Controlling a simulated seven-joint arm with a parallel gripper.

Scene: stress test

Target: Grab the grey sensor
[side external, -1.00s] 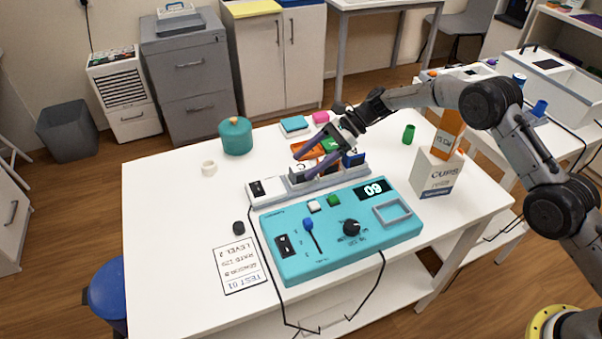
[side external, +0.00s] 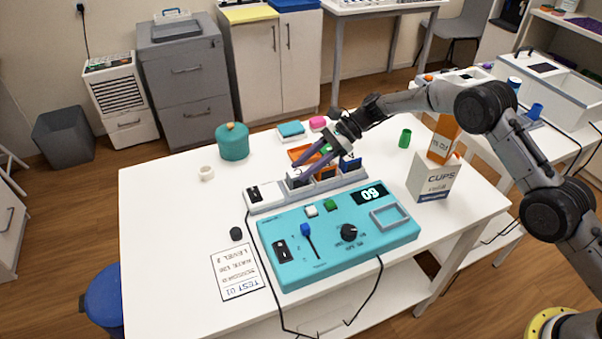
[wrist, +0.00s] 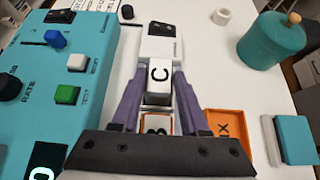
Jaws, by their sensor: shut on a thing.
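The grey sensor (side external: 298,180) is a small block with a light top marked C. It sits in the long grey rack (side external: 262,205) behind the teal control box. In the wrist view, the sensor (wrist: 159,72) lies between my two purple fingertips. My gripper (side external: 303,172) is shut on it, one finger on each side; it also shows in the wrist view (wrist: 160,78). The sensor's lower part is hidden, and I cannot tell whether it is lifted clear of its slot.
An orange sensor (side external: 326,174) and a blue one (side external: 351,163) stand close beside it in the rack. The teal control box (side external: 285,232) is in front. A teal pot (side external: 232,143), a white ring (side external: 206,173) and a CUPS box (side external: 433,180) stand around. The left tabletop is mostly clear.

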